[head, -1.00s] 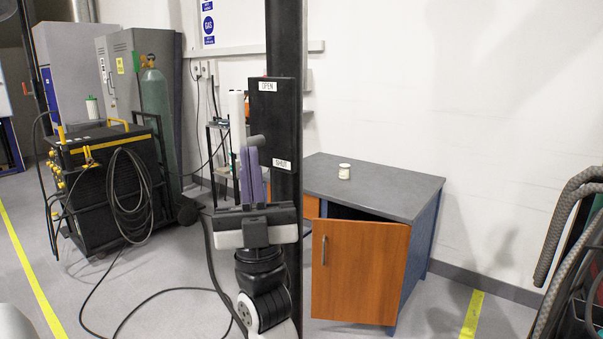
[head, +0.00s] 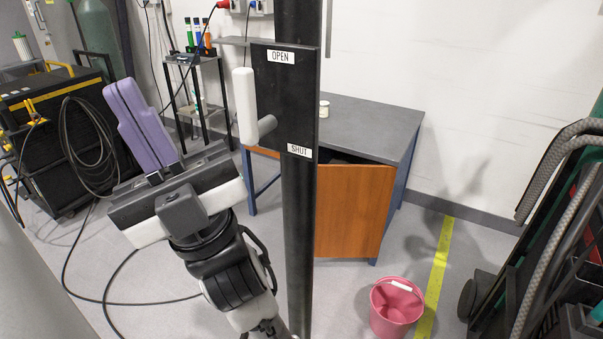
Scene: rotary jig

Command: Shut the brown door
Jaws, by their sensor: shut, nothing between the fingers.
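The brown door (head: 352,212) is on a grey-topped desk (head: 368,125) with blue sides, behind a black post. It stands ajar, with a dark gap along its top edge. The post hides its left part and handle. My gripper (head: 120,90), with purple fingers, is shut and empty. It is tilted up to the left, on the left side of the post and well apart from the door.
The black post (head: 299,230) stands between my gripper and the door. It bears a panel (head: 285,95) labelled OPEN and SHUT, with a white-handled lever (head: 245,108). A pink bucket (head: 396,308) stands on the floor before the desk. Hoses (head: 560,165) are at right.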

